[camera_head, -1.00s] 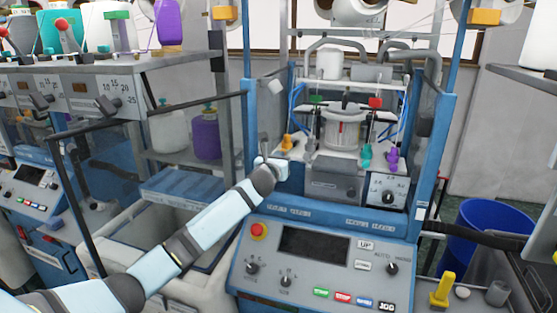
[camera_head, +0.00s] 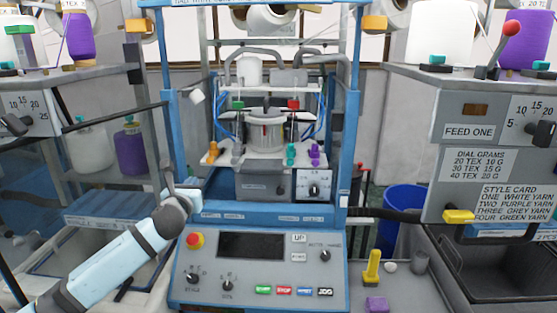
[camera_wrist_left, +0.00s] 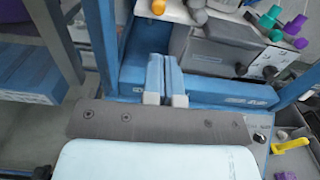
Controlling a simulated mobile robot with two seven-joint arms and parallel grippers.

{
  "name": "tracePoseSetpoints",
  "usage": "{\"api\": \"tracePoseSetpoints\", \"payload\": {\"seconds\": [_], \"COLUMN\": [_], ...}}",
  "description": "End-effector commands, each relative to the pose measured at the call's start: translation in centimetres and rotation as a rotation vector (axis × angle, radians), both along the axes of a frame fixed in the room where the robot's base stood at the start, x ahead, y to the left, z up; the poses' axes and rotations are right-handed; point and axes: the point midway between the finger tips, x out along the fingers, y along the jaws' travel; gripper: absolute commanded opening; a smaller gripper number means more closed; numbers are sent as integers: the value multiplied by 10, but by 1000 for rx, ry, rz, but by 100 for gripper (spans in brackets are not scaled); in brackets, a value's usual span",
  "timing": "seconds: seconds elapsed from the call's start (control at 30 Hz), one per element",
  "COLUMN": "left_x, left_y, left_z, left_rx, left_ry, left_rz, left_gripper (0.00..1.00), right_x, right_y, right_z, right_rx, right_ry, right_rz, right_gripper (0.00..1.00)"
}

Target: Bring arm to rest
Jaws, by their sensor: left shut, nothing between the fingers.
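My left arm comes in from the lower left in the head view. Its gripper (camera_head: 169,178) is raised in front of the left post of the blue knitting machine (camera_head: 352,190), above the control panel (camera_head: 180,270). In the left wrist view the two fingers of the left gripper (camera_wrist_left: 164,74) lie side by side, shut, with nothing between them. They point at the blue frame below the grey dial box (camera_wrist_left: 216,50). I cannot tell if they touch the frame. My right gripper is in neither view.
The control panel carries a red button (camera_head: 195,240), a dark screen (camera_head: 251,245) and knobs. A grey feed unit (camera_head: 470,132) stands at the right. A blue bin (camera_head: 402,205) is behind it. A yellow peg (camera_head: 372,267) stands on the lower right tray.

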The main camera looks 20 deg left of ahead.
Motion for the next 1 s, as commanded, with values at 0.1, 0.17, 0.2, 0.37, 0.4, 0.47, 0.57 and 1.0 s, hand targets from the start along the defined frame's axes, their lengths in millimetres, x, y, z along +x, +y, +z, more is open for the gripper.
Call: {"api": "tracePoseSetpoints", "payload": {"seconds": [0.1, 0.17, 0.2, 0.37, 0.4, 0.47, 0.57, 1.0], "left_x": [-2, -7, -11, -51, -66, -90, -136, -347], "left_y": [-5, -13, -21, -69, -82, -102, -134, -225], "left_z": [-10, -27, -43, -135, -160, -194, -246, -369], "left_rx": [-37, -104, -174, -627, -767, -981, -1349, -2735], "left_ry": [8, 20, 32, 107, 128, 160, 209, 128], "left_rz": [-10, -25, -40, -85, -84, -70, -5, 699], "left_gripper": [0, 0, 0, 0, 0, 0, 0, 0], "right_x": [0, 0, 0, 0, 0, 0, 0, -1], "right_y": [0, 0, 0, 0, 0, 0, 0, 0], "right_z": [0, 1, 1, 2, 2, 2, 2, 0], "right_rx": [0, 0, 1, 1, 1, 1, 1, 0], "right_ry": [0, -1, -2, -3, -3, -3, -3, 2], "right_rz": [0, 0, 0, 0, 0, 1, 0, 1], "right_gripper": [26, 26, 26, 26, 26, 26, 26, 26]}}
